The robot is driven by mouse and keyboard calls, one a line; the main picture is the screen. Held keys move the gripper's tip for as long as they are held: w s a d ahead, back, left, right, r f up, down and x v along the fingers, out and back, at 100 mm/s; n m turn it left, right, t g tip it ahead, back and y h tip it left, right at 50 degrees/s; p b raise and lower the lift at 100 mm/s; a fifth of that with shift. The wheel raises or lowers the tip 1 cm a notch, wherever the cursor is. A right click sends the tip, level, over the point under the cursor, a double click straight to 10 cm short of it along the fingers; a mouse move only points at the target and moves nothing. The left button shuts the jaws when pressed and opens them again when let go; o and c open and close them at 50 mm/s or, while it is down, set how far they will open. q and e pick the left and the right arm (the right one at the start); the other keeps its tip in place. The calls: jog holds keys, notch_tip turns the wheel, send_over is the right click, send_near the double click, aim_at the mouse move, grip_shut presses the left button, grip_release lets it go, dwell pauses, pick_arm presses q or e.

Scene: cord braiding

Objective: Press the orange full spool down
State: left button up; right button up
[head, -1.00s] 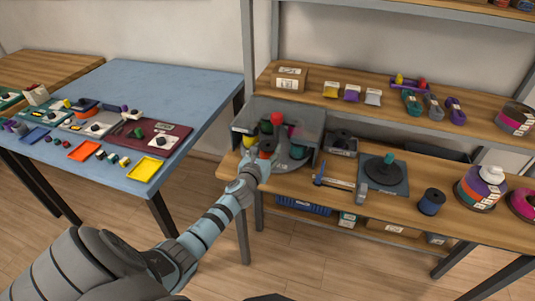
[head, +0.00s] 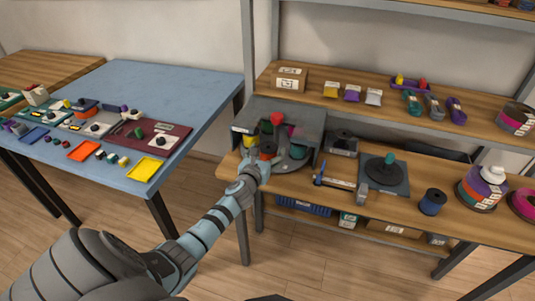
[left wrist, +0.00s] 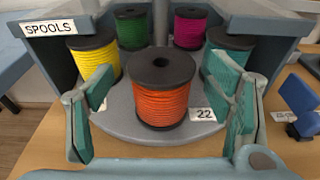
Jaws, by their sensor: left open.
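The orange full spool (left wrist: 160,98), with black flanges, stands upright at the front of the grey round plate (left wrist: 120,124) of the spool holder, next to a "22" label. In the head view the orange spool (head: 267,152) is partly hidden by my left gripper (head: 258,168). My left gripper (left wrist: 165,105) is open, its teal fingers on either side of the orange spool, with visible gaps and no clear contact. My right gripper is not in view.
Yellow (left wrist: 94,62), green (left wrist: 132,26), magenta (left wrist: 190,27) and teal (left wrist: 226,60) spools stand around the orange one, between grey housing walls. A blue clamp-like tool (head: 340,183) lies to the right. A blue table (head: 190,75) stands left.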

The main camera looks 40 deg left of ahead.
pick_arm(q)
jog(key=shift+p+v, duration=1.5)
jog(key=shift+v, duration=2)
jog(key=s+d+f+n+g+h, duration=0.1)
jog(key=s+d+f+n+g, duration=0.15)
jog(key=s+f+n, duration=0.55)
jog(key=s+d+f+n+g, duration=0.1)
jog(key=s+f+n+g, duration=0.3)
jog(key=f, duration=0.7)
jog(key=s+d+f+n+g+h, duration=0.1)
jog(key=s+f+n+g, duration=0.1)
jog(key=s+f+n, duration=0.5)
jog(key=s+d+f+n+g, duration=0.1)
jog(key=s+d+f+n, duration=0.2)
jog(key=s, duration=0.5)
jog(key=s+d+f+n+g+h, duration=0.1)
jog(key=s+d+f+n+g, duration=0.1)
jog(key=s+f+n, duration=0.3)
jog(key=s+d+f+n+g+h, duration=0.1)
jog(key=s+d+f+n, duration=0.3)
jog(key=s, duration=0.9)
jog(key=shift+f+n+g, duration=0.35)
jog(key=shift+n+g, duration=0.15)
jog(key=shift+g, duration=0.25)
